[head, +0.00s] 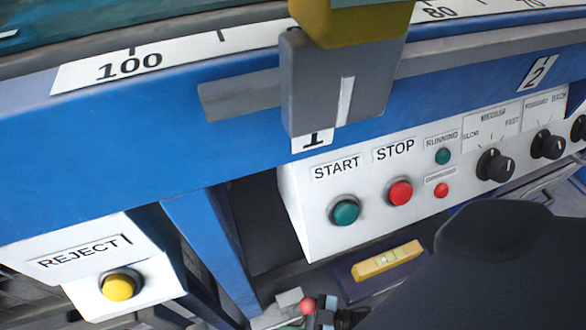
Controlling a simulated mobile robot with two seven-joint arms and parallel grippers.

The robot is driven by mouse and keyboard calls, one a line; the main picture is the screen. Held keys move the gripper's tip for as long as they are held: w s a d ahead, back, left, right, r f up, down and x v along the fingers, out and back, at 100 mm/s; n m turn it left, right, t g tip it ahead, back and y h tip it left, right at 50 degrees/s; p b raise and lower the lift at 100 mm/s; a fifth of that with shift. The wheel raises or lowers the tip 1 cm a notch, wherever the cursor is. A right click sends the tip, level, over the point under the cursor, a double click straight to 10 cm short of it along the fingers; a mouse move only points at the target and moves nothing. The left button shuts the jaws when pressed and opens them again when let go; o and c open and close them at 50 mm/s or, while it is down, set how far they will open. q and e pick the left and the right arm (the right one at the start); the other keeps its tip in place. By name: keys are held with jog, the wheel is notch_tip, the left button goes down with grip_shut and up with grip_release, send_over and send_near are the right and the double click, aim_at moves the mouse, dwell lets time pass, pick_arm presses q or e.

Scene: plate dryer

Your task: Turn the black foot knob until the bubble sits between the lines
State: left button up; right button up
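A yellow spirit level (375,265) sits on a dark blue surface (350,288) low in the view, below the white control panel. Its small vial shows near the middle of its top, but the bubble and lines are too small to read. I cannot identify the black foot knob; it may be hidden behind the large dark, blurred shape at the lower right, which may be part of my arm. Neither gripper can be made out.
The white panel (320,238) carries a green START button (345,212), a red STOP button (400,192) and black dials (495,165). A yellow REJECT button (120,286) is at the lower left. A red ball (308,305) shows near the bottom. A grey block (310,95) hangs over the blue beam (120,130).

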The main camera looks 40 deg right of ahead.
pick_arm(q)
jog(key=shift+w, duration=0.15)
pick_arm(e)
jog(key=o, duration=1)
